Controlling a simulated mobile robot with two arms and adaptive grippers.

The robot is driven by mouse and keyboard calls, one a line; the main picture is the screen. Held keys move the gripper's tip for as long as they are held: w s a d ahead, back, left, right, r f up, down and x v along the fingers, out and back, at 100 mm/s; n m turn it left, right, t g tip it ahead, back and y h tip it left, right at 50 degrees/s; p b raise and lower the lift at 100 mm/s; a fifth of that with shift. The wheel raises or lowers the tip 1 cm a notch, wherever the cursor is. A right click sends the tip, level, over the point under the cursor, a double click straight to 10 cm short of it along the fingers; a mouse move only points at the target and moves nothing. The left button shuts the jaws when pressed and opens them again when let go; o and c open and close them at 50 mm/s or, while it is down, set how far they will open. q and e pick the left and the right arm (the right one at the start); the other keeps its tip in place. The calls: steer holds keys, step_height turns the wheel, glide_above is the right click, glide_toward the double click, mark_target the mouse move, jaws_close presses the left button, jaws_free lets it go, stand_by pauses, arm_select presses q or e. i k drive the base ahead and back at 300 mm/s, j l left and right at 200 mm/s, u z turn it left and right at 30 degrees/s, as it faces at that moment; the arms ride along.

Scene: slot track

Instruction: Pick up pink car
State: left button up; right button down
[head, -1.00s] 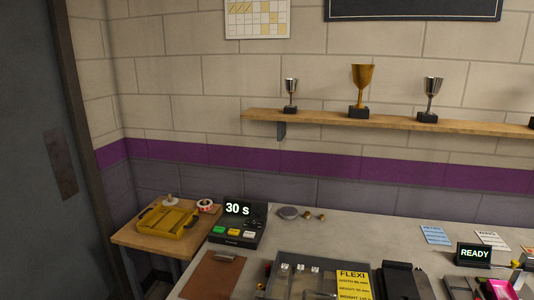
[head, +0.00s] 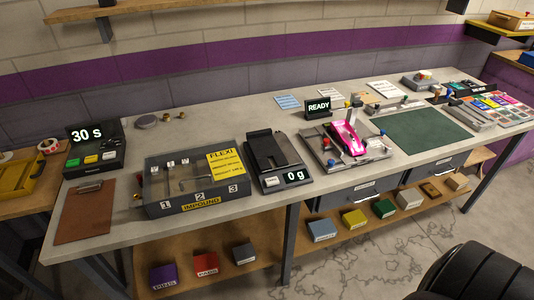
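The pink car (head: 346,137) sits on a grey fixture plate (head: 316,149) on the workbench, right of the middle of the head view. It lies lengthwise, pointing roughly away from me, with small red and blue knobs around it.
Left of the car are a black scale (head: 265,150) reading 0 g and a grey "IMPOUND" box (head: 160,205). A green mat (head: 425,133) lies clear to the right. A black tyre-like object (head: 470,275) fills the lower right corner.

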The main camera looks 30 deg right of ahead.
mark_target(343, 132)
steer(key=z, duration=1.65)
